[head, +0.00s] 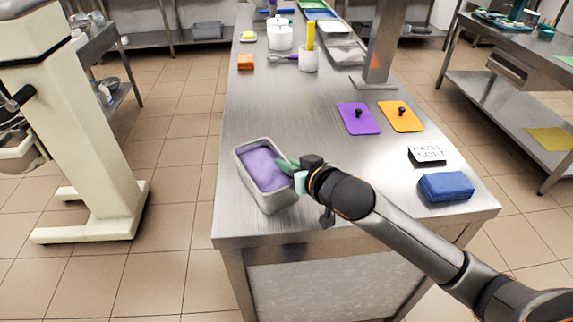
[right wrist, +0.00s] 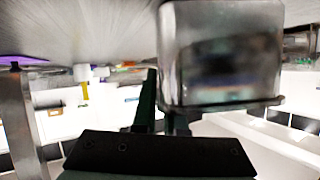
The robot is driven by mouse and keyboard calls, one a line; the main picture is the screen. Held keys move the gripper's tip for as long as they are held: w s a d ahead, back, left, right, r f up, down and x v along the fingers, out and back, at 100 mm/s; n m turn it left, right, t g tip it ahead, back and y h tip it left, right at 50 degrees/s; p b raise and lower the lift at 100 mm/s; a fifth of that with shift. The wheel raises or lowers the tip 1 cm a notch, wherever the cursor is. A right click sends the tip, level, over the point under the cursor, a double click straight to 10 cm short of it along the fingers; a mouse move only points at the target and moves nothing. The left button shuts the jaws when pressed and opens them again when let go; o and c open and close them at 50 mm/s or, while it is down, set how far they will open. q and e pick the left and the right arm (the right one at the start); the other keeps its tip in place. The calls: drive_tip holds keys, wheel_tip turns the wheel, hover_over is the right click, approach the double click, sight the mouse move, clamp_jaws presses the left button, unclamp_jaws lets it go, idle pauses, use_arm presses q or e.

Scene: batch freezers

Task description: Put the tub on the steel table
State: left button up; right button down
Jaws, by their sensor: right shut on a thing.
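The tub (head: 273,199) is a grey metal, long rectangular container with a smooth purple filling. In the head view it is at the near left part of the steel table (head: 310,135), close to the front edge. My right gripper (head: 290,170) is shut on the tub's right wall. The tub also fills much of the upper right wrist view (right wrist: 220,55), between the fingers. I cannot tell for sure whether its base touches the tabletop or hangs just above it. My left gripper is out of view.
A purple lid (head: 358,119), an orange lid (head: 401,117), a dark label block (head: 427,156) and a blue folded cloth (head: 446,187) lie to the right. A post (head: 384,45) stands farther back. The table's middle is clear. A white machine (head: 85,110) stands left.

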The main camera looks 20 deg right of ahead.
drive_tip(key=shift+r, duration=0.1)
drive_tip(key=c, duration=1.3)
unclamp_jaws()
drive_tip(key=o, duration=0.3)
drive_tip(key=shift+s, duration=0.1)
drive_tip(key=shift+p+v, duration=1.2)
drive_tip(key=shift+v, duration=4.7)
